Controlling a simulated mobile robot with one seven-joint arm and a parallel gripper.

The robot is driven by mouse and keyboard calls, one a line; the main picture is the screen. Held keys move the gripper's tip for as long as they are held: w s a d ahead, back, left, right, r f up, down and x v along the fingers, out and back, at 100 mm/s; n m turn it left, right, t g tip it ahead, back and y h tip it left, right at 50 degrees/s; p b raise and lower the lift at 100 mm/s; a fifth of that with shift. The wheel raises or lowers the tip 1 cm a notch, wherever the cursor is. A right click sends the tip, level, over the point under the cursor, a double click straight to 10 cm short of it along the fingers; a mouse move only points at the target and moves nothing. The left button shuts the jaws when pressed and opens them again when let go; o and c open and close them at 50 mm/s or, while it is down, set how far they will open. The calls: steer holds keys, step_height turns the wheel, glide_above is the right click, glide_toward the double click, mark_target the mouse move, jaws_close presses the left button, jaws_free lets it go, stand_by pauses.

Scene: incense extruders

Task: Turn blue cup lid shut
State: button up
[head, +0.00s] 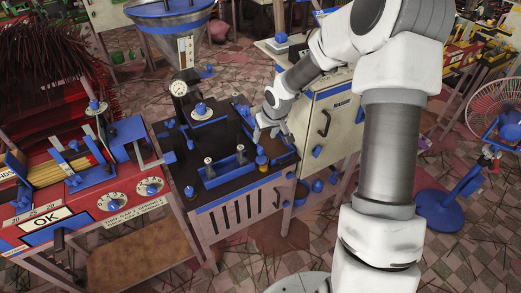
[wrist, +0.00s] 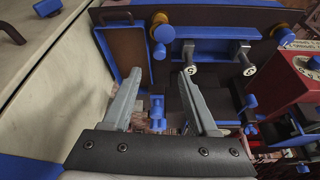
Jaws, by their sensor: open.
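A small blue lid over a brass-coloured cup (head: 262,161) stands at the right front of the dark bench top. What looks like the same blue lid shows near the top of the wrist view (wrist: 163,34), beyond my fingertips. My gripper (head: 267,131) is above the right part of the bench, behind that cup in the head view. In the wrist view its two grey fingers (wrist: 160,80) are spread apart, with nothing held. A blue knobbed part (wrist: 157,112) shows between and below the fingers. I cannot tell the lid's turn angle.
A blue holder (head: 226,168) with two silver-topped handles is left of the cup. A pressure gauge (head: 179,88) and a blue-rimmed funnel (head: 170,14) rise behind. A red machine (head: 75,180) stands left, a pale cabinet (head: 325,110) right.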

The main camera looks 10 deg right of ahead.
mark_target(260, 148)
steer(key=b+x, duration=0.1)
steer(key=x, duration=0.9)
steer(key=shift+w+f, duration=0.2)
steer(key=shift+f, duration=0.1)
jaws_close()
